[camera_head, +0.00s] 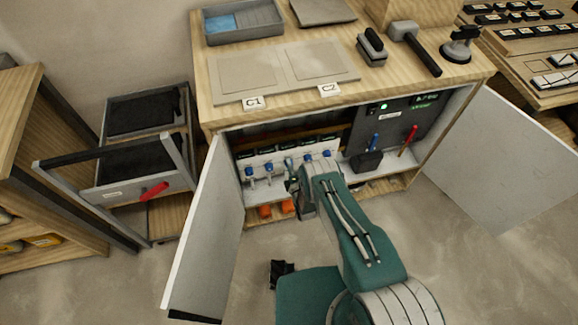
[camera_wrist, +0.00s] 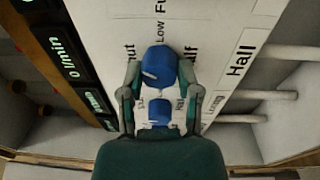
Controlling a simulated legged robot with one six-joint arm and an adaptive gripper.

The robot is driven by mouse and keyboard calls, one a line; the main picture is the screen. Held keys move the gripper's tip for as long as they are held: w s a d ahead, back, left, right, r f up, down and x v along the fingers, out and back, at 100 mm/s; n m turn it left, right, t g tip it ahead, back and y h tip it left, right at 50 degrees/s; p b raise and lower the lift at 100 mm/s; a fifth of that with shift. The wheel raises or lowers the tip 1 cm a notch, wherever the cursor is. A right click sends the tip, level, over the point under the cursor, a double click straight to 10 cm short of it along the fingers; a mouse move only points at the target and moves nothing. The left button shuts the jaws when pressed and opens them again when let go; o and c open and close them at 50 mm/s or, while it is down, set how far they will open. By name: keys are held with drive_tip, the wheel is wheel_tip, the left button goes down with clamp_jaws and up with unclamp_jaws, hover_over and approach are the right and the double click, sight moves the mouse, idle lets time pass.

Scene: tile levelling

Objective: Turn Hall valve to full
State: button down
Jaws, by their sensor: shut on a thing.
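In the wrist view a blue valve knob (camera_wrist: 158,62) with a small white mark stands on a white panel (camera_wrist: 212,30) lettered with "Low", "Full", "Half" and a partly covered "Shut". The label "Hall" (camera_wrist: 240,58) is to its right. My gripper (camera_wrist: 159,75) is shut on this knob, one finger on each side. A second blue piece (camera_wrist: 160,111) shows below it between the fingers. The white mark points left and slightly down. In the head view my arm reaches into the open cabinet (camera_head: 228,128) and hides most of the gripper and the held knob.
Other blue valves (camera_head: 249,171) line the panel on both sides. Display boxes (camera_wrist: 70,62) run along the left in the wrist view, one reading 0 l/min. Open cabinet doors (camera_head: 208,235) and (camera_head: 505,160) flank the opening. A red-handled tool (camera_head: 408,140) stands at the right inside.

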drive_tip(key=n, duration=0.7)
drive_tip(key=n+h, duration=0.1)
drive_tip(key=n, duration=0.7)
drive_tip(key=n+g, duration=0.1)
drive_tip(key=n, duration=0.7)
drive_tip(key=shift+s+d+f, duration=0.2)
drive_tip(key=shift+f, duration=0.1)
idle(2.1)
idle(0.4)
drive_tip(key=shift+c, duration=1.8)
unclamp_jaws()
drive_tip(key=shift+o, duration=0.3)
drive_tip(key=shift+w+a+r, duration=0.1)
